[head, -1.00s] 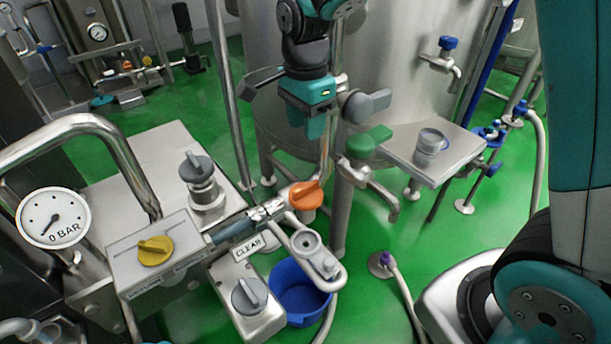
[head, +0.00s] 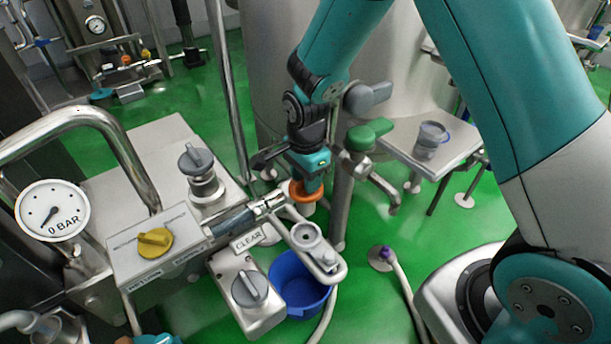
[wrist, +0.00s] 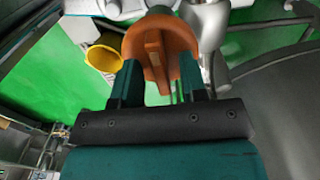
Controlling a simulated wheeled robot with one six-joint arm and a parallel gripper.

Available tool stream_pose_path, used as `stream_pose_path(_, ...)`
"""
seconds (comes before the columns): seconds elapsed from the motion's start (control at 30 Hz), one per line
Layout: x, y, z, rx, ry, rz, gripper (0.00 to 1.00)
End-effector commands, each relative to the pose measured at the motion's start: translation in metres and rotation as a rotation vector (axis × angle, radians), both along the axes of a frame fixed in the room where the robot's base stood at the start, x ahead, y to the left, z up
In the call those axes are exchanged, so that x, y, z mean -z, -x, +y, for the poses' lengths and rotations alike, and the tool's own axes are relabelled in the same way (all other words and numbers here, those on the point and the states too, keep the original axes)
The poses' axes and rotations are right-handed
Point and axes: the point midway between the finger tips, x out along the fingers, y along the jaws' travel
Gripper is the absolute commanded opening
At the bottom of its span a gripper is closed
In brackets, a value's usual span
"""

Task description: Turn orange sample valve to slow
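The orange sample valve knob (head: 307,192) sits on the pipework beside the CLEAR label, partly covered by my gripper in the head view. In the wrist view the orange knob (wrist: 160,52) is a round disc with a raised bar across its middle. My gripper (wrist: 161,80) reaches over the knob with its two teal fingers apart, one on each side of the bar. Gaps show between the fingers and the bar, so they do not appear closed on it. In the head view my gripper (head: 305,180) points down onto the knob.
A green valve handle (head: 368,134) and a grey handle (head: 368,97) are close to the right of my arm. A blue bucket (head: 301,285) stands below. A yellow knob (head: 154,241), a grey knob (head: 249,289) and a pressure gauge (head: 52,210) are at left.

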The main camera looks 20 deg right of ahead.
Motion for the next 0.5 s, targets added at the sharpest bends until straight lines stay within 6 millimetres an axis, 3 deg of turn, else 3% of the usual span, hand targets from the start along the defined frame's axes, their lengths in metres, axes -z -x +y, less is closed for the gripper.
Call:
stream_pose_path(0.17, -0.0002, -0.0002, 0.0001, 0.0, 0.0, -0.001, 0.39)
stream_pose_path(0.33, -0.0004, -0.0002, 0.0001, 0.0, 0.0, -0.001, 0.03)
stream_pose_path(0.5, -0.0005, -0.0002, 0.0001, -0.001, 0.0, -0.001, 0.0)
